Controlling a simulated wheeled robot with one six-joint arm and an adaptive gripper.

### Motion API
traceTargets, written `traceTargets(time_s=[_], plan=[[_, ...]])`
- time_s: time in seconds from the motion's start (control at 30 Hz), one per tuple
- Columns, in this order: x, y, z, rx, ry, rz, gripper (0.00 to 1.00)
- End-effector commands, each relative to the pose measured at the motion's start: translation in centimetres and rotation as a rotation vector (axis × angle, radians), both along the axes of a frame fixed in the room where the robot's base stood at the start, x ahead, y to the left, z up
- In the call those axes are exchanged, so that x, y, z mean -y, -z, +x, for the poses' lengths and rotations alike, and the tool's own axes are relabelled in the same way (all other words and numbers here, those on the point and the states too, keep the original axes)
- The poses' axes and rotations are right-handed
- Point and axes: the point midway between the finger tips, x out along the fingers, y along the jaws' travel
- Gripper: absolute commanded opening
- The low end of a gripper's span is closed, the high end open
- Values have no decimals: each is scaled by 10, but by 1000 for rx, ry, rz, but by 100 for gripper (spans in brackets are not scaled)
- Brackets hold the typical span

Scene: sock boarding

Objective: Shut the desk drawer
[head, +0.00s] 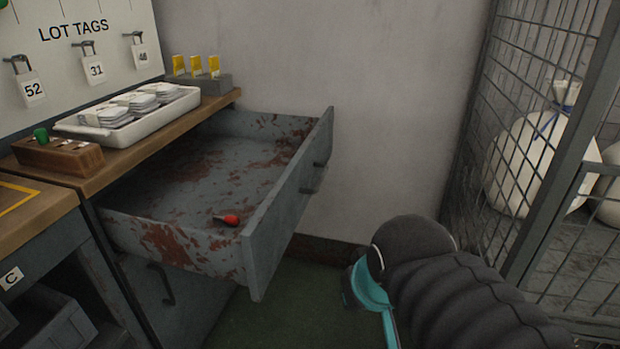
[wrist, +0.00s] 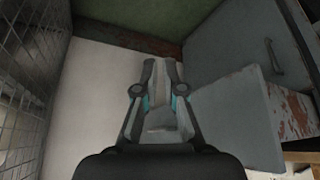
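The desk drawer (head: 285,215) is grey with rust-brown stains and stands pulled far out from under the wooden desk top (head: 150,140). A dark handle (head: 315,175) is on its front panel. My gripper (wrist: 160,63) is apart from the drawer, in front of the pale wall in the wrist view. In the head view my black and teal wrist is right of the drawer front, and the fingertips are hidden. I cannot tell how far the fingers are apart.
A small red item (head: 230,219) lies in the drawer. A white tray (head: 150,125) of packets and a wooden block (head: 60,158) stand on the desk. A closed lower compartment (head: 170,305) is below the drawer. A wire cage (head: 520,130) stands at the right. Green floor shows between.

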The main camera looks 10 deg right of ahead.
Motion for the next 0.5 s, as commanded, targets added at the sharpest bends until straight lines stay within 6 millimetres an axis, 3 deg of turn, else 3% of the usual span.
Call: traceTargets(time_s=[0.1,0.2,0.5], plan=[[14,22,7,-72,65,5,0],[31,30,23,-120,131,19,0],[71,36,93,-228,421,256,0]])
